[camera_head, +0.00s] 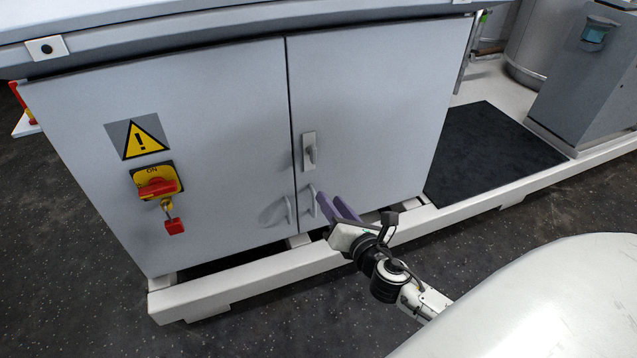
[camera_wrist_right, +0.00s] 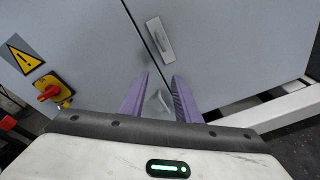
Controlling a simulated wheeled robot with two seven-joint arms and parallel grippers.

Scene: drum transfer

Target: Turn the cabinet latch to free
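The grey cabinet (camera_head: 215,95) has two shut doors. A light latch plate with a small lever (camera_head: 309,151) is upright on the right door beside the seam; it also shows in the wrist view (camera_wrist_right: 160,40). Below it are two light curved handles, one on the left door (camera_head: 276,212) and one by the seam (camera_head: 310,200). My right gripper (camera_head: 329,196) is below the latch plate, its purple fingers pointing at the doors. In the wrist view the fingers (camera_wrist_right: 161,78) are apart, with a light grey piece (camera_wrist_right: 157,103) showing between them; contact cannot be told. My left gripper is not in view.
The left door has a warning sign (camera_head: 138,138) and a red-yellow rotary switch (camera_head: 156,184) with a red padlock (camera_head: 174,226). A white base rail (camera_head: 250,274) runs under the cabinet. A black mat (camera_head: 490,150) lies at right.

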